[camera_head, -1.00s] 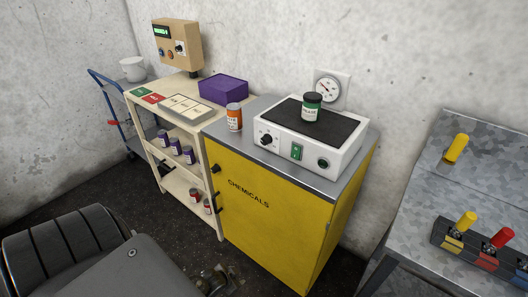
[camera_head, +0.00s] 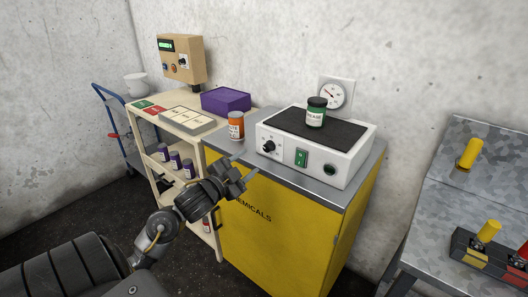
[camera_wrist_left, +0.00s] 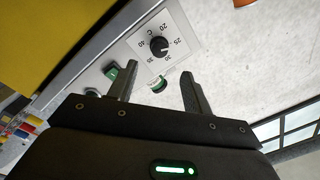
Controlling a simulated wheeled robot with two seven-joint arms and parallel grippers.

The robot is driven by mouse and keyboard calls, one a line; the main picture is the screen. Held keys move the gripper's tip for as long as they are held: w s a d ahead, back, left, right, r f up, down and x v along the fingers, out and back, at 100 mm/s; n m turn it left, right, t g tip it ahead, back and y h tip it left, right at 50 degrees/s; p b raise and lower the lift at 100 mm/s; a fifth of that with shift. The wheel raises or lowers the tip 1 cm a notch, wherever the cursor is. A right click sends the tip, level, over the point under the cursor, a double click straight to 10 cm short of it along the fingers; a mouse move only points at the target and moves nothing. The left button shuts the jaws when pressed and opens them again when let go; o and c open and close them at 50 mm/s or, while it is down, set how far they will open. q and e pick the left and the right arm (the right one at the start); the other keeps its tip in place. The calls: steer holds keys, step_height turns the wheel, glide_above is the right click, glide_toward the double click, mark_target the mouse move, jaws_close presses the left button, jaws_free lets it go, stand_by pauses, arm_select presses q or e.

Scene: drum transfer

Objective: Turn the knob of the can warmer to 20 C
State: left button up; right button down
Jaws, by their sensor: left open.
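The can warmer (camera_head: 330,155) is a white box with a dark top plate on the yellow cabinet. Its black knob (camera_head: 268,146) is at the left of the front panel, beside a green switch (camera_head: 301,157). A green can (camera_head: 316,112) stands on the plate. My left gripper (camera_head: 241,178) is open and empty, in front of the panel, below and left of the knob. In the left wrist view the knob (camera_wrist_left: 159,45) lies ahead of the two spread fingers (camera_wrist_left: 159,84), apart from them. Numbers and a C surround it; its exact setting is hard to read. My right gripper is not seen.
An orange can (camera_head: 236,125) stands left of the warmer. A cream shelf cart (camera_head: 190,128) with a purple box (camera_head: 226,100) is farther left. A grey bench (camera_head: 430,225) with coloured handles is at right.

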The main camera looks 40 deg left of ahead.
mark_target(266, 149)
arm_select(q)
steer(key=w, duration=0.8)
steer(key=shift+w+a+p, duration=0.3)
steer(key=shift+p, duration=0.1)
steer(key=shift+w, duration=0.45)
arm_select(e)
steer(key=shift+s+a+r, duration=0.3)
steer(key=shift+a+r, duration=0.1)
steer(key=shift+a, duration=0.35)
